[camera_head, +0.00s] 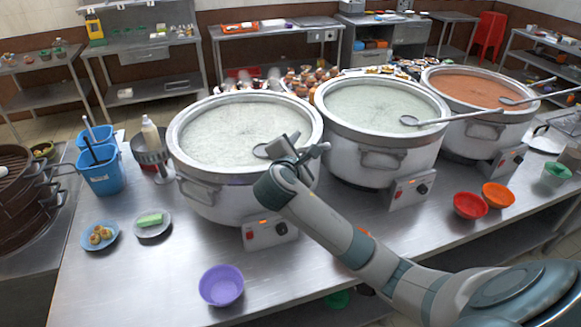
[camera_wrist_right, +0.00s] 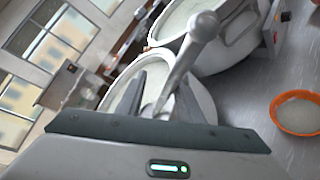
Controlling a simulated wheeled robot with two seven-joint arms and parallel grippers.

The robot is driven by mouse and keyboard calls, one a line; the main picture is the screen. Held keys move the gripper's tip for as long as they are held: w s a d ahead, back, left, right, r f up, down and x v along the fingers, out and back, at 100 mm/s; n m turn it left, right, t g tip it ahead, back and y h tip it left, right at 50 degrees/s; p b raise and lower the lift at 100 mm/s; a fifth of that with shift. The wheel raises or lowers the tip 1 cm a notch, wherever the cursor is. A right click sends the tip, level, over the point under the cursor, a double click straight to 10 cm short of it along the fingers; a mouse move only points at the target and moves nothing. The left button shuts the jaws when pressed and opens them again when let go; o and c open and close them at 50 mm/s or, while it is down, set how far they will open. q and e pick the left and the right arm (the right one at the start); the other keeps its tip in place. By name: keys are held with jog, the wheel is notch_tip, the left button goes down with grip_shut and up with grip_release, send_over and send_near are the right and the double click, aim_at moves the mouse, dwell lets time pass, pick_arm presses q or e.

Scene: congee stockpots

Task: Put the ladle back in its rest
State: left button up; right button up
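A metal ladle (camera_head: 261,151) shows at the near right rim of the left pot (camera_head: 245,195), its bowl over the pale congee. My right gripper (camera_head: 312,152) is above that rim and hides part of the ladle. In the right wrist view the ladle handle (camera_wrist_right: 188,58), with a round knob end, passes between the fingers (camera_wrist_right: 158,90), which look closed on it. Whether the bowl touches the congee is unclear. I cannot make out the ladle's rest for certain. My left gripper is not in view.
The middle pot (camera_head: 375,150) and right pot (camera_head: 485,130) each have a ladle across them. Blue buckets (camera_head: 103,170) and a metal pot with a bottle (camera_head: 150,150) stand left. A purple bowl (camera_head: 221,286) is in front; red (camera_head: 470,205) and orange bowls (camera_head: 498,195) lie right.

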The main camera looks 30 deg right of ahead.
jog(key=b+v, duration=0.3)
jog(key=v, duration=0.9)
jog(key=shift+s, duration=0.2)
jog(key=shift+a+f, duration=0.1)
jog(key=shift+a, duration=0.05)
